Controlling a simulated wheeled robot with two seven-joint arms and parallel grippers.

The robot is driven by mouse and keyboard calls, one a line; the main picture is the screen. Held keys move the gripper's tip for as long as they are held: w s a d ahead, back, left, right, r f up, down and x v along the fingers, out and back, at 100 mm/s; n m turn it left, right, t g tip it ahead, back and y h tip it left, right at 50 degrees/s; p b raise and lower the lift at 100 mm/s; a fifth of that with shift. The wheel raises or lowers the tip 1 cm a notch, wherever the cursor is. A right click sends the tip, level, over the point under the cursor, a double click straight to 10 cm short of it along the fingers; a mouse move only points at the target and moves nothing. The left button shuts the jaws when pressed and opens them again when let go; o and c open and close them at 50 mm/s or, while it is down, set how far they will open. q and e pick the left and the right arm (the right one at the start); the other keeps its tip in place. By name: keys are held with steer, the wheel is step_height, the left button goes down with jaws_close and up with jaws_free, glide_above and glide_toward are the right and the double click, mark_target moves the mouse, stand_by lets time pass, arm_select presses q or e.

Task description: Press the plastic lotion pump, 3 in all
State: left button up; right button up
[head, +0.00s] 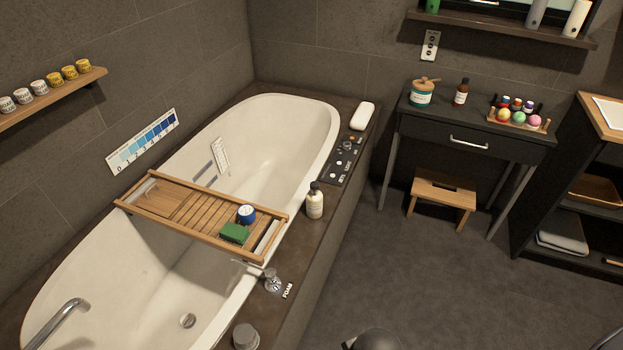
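A cream lotion bottle (315,204) with a dark pump head stands upright on the brown stone ledge along the right side of the bathtub. Its pump head looks raised. A metal pump dispenser (272,281) stands nearer on the same ledge, beside a small "FOAM" label. Neither of my grippers is in view. A dark rounded part at the bottom edge seems to be mine, and nothing of mine touches the bottle.
A wooden bath tray (176,217) spans the tub (91,271), carrying a blue-and-white jar (246,214) and green sponge (234,233). A dark control panel (341,160) lies behind the bottle. A metal knob (245,337) is near the front. Floor right of the ledge is open.

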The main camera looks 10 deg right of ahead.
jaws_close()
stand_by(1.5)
